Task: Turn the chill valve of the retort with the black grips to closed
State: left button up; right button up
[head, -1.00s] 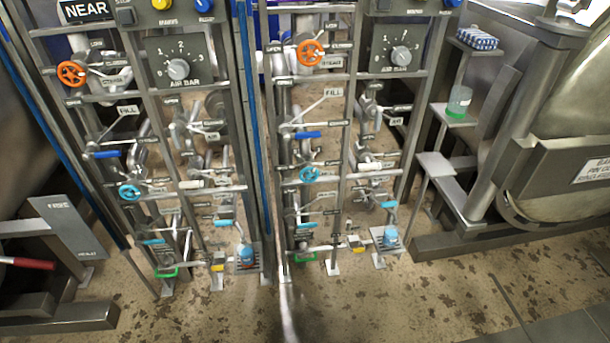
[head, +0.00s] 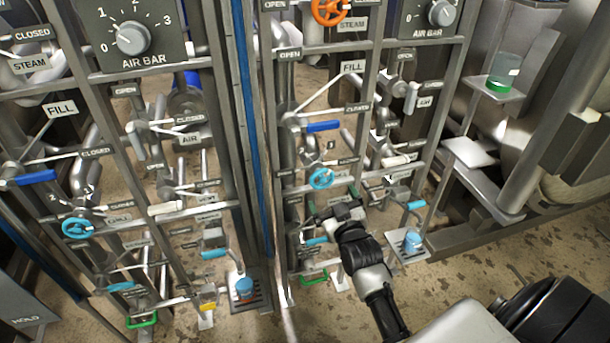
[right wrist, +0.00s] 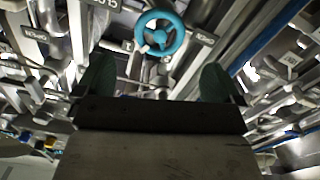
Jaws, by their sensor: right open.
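Two valve panels stand side by side in the head view. My right gripper (head: 335,213) is open and empty in front of the right panel, just below its light-blue handwheel (head: 320,179). In the right wrist view the handwheel (right wrist: 160,34) shows ahead, between and beyond the two dark green fingertips (right wrist: 158,82), and untouched. A light-blue lever (head: 316,240) lies just below the gripper, partly hidden by it; another (head: 416,205) is to the right. I cannot read which valve is marked chill, and I see no black grips. My left gripper is out of view.
The left panel has its own light-blue handwheel (head: 78,228) and levers. A dark blue lever (head: 322,126) and an orange handwheel (head: 330,10) are higher on the right panel. Pipes and uprights crowd the gripper.

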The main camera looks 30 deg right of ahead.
aim_at(323, 181)
jog(key=b+x, duration=0.1)
jog(key=x, duration=0.7)
jog(key=shift+w+d, duration=0.1)
jog(key=shift+w, duration=0.2)
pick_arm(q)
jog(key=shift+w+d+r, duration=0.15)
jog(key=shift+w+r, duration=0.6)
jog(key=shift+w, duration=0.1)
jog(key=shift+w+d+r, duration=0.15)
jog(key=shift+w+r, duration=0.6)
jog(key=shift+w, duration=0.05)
pick_arm(e)
jog(key=shift+w+d, duration=0.1)
jog(key=shift+w, duration=0.5)
jog(key=c, duration=0.9)
